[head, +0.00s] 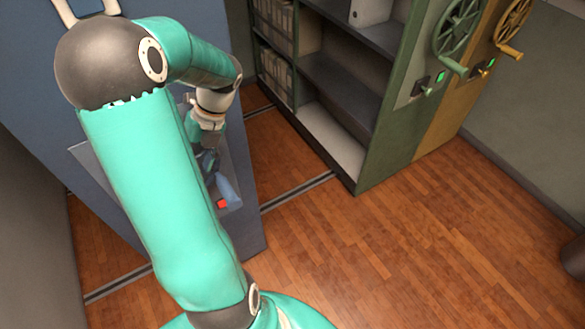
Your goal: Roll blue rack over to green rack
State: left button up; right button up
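The blue rack (248,215) stands at the left, its end panel largely hidden behind my arm. A blue lever (228,189) and a lit red lamp (222,204) show low on that panel. The green rack (385,150) stands at the right, with open shelves, a green handwheel (457,35), a small lever and a green lamp (440,77). A wide floor gap separates the two racks. My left gripper (211,163) is at the blue rack's panel, close to the blue lever. Its fingers are small and partly hidden, so contact is unclear. My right gripper is out of view.
A yellow rack (462,110) with its own handwheel (512,22) stands against the green rack's right side. Floor rails (300,191) run between the blue and green racks. The wooden floor there looks clear. A dark round object (575,255) is at the right edge.

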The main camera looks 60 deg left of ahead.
pick_arm(q)
jog(key=r+p, duration=0.2)
send_over(228, 186)
jog(key=s, duration=0.1)
jog(key=w+f, duration=0.2)
jog(key=w, duration=1.8)
jog(key=w+f, duration=0.6)
jog(key=f, duration=0.2)
jog(key=w+f+b+x, duration=0.1)
jog(key=b+x, duration=0.5)
jog(key=x, duration=0.8)
jog(key=shift+w, duration=0.35)
jog(key=shift+s+d, duration=0.1)
jog(key=shift+s+r+p, duration=0.85)
jog(key=shift+s+r, duration=0.25)
jog(key=shift+s, duration=2.15)
jog(key=shift+s+r+p, duration=0.8)
jog(key=shift+s+r, duration=0.25)
jog(key=shift+s, duration=2.15)
jog(key=shift+s+r+p, duration=0.85)
jog(key=shift+s+r, duration=0.25)
jog(key=shift+s, duration=2.15)
